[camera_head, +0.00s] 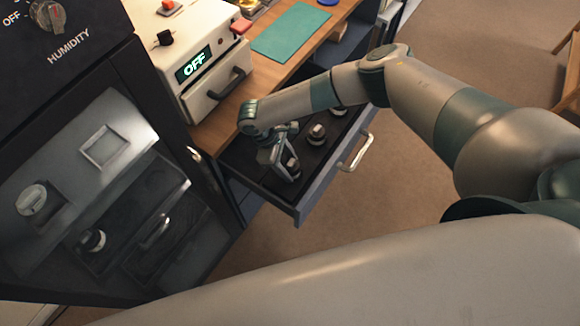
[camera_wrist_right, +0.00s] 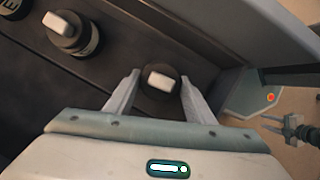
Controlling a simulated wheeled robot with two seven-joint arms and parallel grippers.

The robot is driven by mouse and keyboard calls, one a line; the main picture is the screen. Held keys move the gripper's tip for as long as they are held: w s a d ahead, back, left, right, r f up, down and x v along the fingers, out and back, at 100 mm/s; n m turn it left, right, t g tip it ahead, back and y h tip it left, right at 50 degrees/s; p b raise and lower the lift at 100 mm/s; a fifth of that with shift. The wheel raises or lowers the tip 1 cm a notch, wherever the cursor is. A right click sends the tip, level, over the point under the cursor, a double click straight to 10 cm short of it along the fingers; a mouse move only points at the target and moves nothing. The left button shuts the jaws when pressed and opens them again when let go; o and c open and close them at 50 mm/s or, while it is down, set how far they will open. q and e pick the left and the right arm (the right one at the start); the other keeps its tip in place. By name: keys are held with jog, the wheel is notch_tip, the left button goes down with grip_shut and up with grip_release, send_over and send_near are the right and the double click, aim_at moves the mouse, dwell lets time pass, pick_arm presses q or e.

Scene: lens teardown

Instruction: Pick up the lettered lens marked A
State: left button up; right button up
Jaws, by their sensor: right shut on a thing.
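My right gripper (camera_head: 284,168) reaches down into the open drawer (camera_head: 265,187). Its fingers are shut on a dark round lens with a pale block on top (camera_head: 293,166), at the drawer's front corner. In the right wrist view this lens (camera_wrist_right: 160,82) sits between the two fingertips. No letter is readable on it, so I cannot tell whether it is lens A. Whether it still touches the drawer floor is unclear. A second lens (camera_head: 317,133) and a third lens (camera_head: 338,110) stand farther back in the drawer. My left gripper is out of view.
The drawer handle (camera_head: 356,152) sticks out at the front. A white device reading OFF (camera_head: 194,65) and a green mat (camera_head: 292,33) are on the desk above. A dark humidity cabinet (camera_head: 75,80) with a glassy front stands at the left. The brown floor right of the drawer is clear.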

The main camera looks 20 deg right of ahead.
jog(key=shift+r, duration=0.15)
notch_tip(320, 180, up, 10)
jog(key=shift+f+b, duration=0.1)
jog(key=shift+b, duration=1)
